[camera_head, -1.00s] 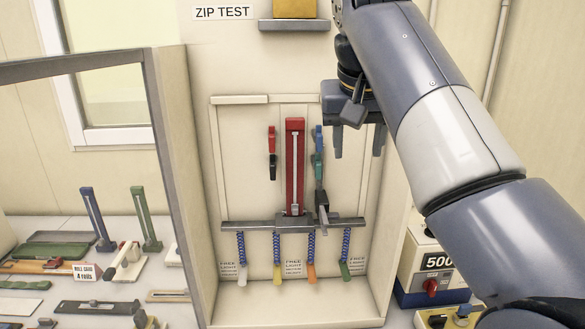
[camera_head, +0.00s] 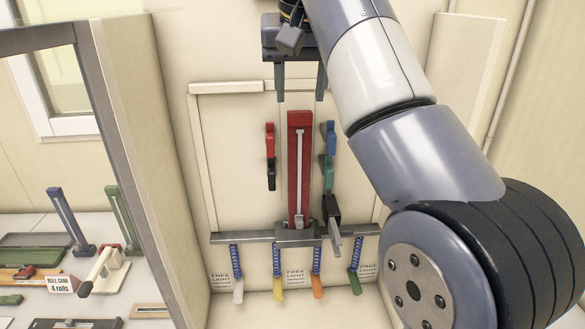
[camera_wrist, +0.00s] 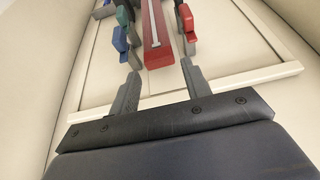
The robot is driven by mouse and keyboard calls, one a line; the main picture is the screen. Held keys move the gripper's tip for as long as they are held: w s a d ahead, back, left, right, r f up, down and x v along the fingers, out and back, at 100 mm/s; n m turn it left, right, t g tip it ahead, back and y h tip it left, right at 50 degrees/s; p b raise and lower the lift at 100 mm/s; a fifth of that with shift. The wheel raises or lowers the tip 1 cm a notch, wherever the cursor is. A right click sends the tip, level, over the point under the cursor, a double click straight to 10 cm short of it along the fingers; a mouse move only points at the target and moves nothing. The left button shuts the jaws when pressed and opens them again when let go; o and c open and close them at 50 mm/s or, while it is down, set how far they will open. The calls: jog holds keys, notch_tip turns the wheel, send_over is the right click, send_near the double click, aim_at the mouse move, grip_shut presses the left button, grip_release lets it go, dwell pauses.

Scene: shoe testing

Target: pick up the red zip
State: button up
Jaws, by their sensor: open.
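The red zip (camera_head: 299,165) stands upright in a grey holder on the grey bar, with a pale zip line down its middle and a slider near its foot. My gripper (camera_head: 300,97) is open and empty just above the top of the zip, its two fingers pointing down, one to each side. In the wrist view the red zip (camera_wrist: 156,35) runs away from between the open fingertips (camera_wrist: 161,70). The fingers appear apart from it.
A red and black clip (camera_head: 270,157) hangs left of the zip, and blue and green clips (camera_head: 329,155) hang close on its right. The grey bar (camera_head: 235,238) carries several coloured pulls on blue springs. Cabinet walls (camera_head: 150,150) stand at the sides.

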aim_at(300, 126)
jog(key=shift+s+x, duration=0.15)
jog(key=shift+x, duration=2.45)
jog(key=shift+s+x, duration=0.15)
jog(key=shift+x, duration=2.4)
jog(key=shift+d+f, duration=0.1)
jog(key=shift+f, duration=0.05)
jog(key=shift+c, duration=0.3)
jog(key=c, duration=0.9)
